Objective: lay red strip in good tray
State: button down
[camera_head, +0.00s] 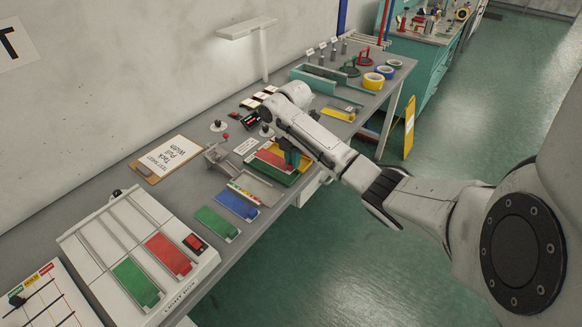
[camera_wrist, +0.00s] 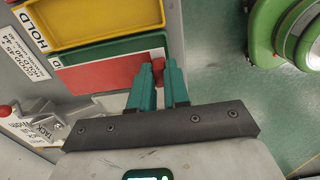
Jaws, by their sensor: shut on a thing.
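My gripper (camera_wrist: 157,82) is shut on one end of a red strip (camera_wrist: 98,76). In the wrist view the strip stretches to the left from the teal fingers. In the head view the red strip (camera_head: 268,159) shows beside my gripper (camera_head: 289,156), over the green tray (camera_head: 281,178). The green tray (camera_wrist: 110,47) shows beyond the strip in the wrist view, its label partly hidden. I cannot tell whether the strip touches the tray.
A yellow tray (camera_wrist: 100,22) marked HOLD lies beside the green one. Blue (camera_head: 237,205) and green (camera_head: 217,223) strips lie nearer on the bench. Another red strip (camera_head: 168,254) lies on the light table. Tape rolls (camera_head: 373,81) stand at the far end.

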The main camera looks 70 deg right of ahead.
aim_at(291, 169)
jog(key=f, duration=0.2)
jog(key=f+p, duration=0.1)
jog(key=shift+w, duration=0.25)
jog(key=shift+f, duration=0.35)
jog(key=shift+f, duration=0.1)
jog(key=shift+a+f, duration=0.1)
jog(key=shift+f, duration=0.15)
jog(key=c, duration=1.1)
grip_release()
notch_tip(291, 169, up, 13)
jog(key=shift+f+b, duration=0.1)
jog(key=shift+b, duration=0.45)
